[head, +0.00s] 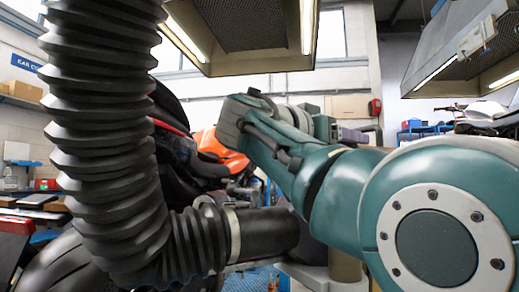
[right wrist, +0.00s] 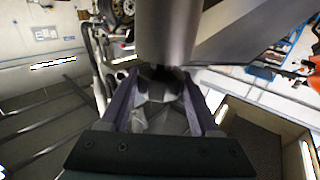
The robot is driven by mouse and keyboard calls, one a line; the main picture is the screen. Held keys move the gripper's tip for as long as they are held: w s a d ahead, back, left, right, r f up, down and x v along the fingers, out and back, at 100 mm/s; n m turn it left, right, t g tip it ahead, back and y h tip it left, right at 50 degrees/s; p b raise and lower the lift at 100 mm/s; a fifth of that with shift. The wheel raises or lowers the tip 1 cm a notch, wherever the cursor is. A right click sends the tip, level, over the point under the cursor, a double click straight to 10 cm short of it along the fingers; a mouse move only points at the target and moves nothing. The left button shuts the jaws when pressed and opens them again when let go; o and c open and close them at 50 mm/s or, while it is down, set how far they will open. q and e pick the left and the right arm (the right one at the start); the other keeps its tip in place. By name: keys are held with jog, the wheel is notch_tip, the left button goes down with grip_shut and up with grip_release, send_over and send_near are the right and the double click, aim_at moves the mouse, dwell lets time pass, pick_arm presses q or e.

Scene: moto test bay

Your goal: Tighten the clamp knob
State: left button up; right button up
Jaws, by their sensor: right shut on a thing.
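In the right wrist view the gripper (right wrist: 159,78) has one purple finger on each side of a dark grey knob-like piece (right wrist: 157,88), which I take to be the clamp knob. The gripper is shut on it. The piece sits just below a broad grey cylinder (right wrist: 166,32). The fingers hide part of it, and I cannot make out the knob clearly in the head view. My left gripper is not in view.
A thick black corrugated hose (head: 105,130) fills the left of the head view, ending in a metal band (head: 234,235) and black nozzle (head: 270,232). A motorcycle stands behind it. A lamp-lit hood (head: 245,25) hangs overhead, another (head: 455,50) at right. An orange piece (head: 222,152) lies beyond.

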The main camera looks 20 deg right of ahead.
jog(key=shift+g, duration=0.3)
dwell(0.4)
jog(key=o, duration=1.4)
jog(key=shift+c, duration=0.2)
jog(key=v, duration=1)
jog(key=shift+d+f, duration=0.1)
